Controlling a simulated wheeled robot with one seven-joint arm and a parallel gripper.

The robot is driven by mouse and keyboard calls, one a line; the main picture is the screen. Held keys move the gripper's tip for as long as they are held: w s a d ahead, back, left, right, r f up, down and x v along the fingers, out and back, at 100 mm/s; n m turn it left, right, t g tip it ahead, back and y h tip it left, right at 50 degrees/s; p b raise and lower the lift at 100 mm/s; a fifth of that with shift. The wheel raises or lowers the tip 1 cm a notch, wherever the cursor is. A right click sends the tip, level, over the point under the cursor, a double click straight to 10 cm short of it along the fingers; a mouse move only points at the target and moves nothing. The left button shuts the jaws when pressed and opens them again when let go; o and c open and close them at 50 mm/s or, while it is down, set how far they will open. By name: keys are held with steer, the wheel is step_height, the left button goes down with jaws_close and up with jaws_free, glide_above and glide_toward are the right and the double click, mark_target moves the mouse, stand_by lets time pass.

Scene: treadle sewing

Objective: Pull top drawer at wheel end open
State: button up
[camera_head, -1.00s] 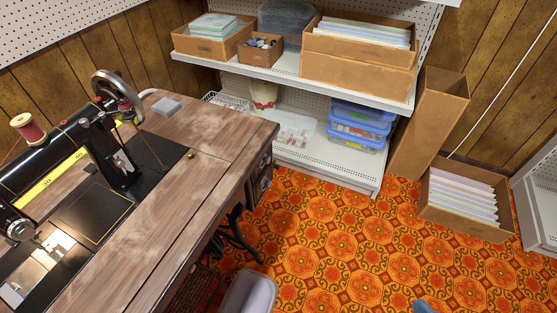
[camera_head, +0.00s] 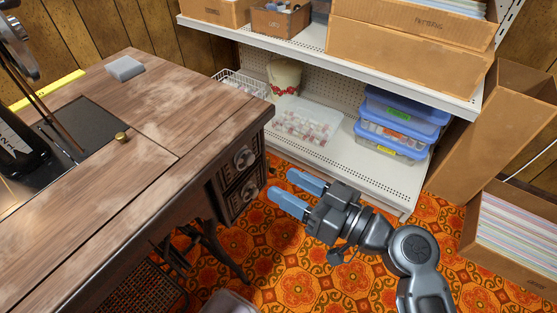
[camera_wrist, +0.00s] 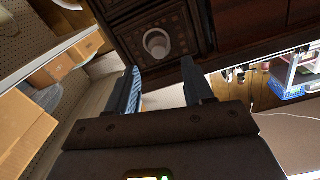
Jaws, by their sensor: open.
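The wooden sewing table (camera_head: 150,195) has a stack of drawers with round knobs at its right end. The top drawer (camera_head: 243,158) is the upper one, and its knob faces right. A lower drawer (camera_head: 248,190) sits beneath it. All look closed. My gripper (camera_head: 286,190) is open and empty, just right of the drawer fronts and apart from them, with its blue fingers pointing left toward them. In the wrist view a round pale knob (camera_wrist: 157,43) on a carved drawer front lies ahead of my open fingers (camera_wrist: 163,82). I cannot tell which drawer that knob belongs to.
A metal shelf (camera_head: 400,185) with blue bins (camera_head: 398,125) and cardboard boxes stands behind my gripper. A box of papers (camera_head: 515,235) is on the floor at right. The table's iron legs (camera_head: 215,250) are below the drawers. Patterned floor is open between.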

mark_target(252, 161)
steer(key=shift+y, duration=0.3)
steer(key=shift+w+x, duration=0.25)
steer(key=shift+x, duration=3.9)
steer(key=shift+d+r, duration=0.15)
steer(key=shift+d, duration=0.05)
steer(key=shift+c, duration=0.4)
jaws_close()
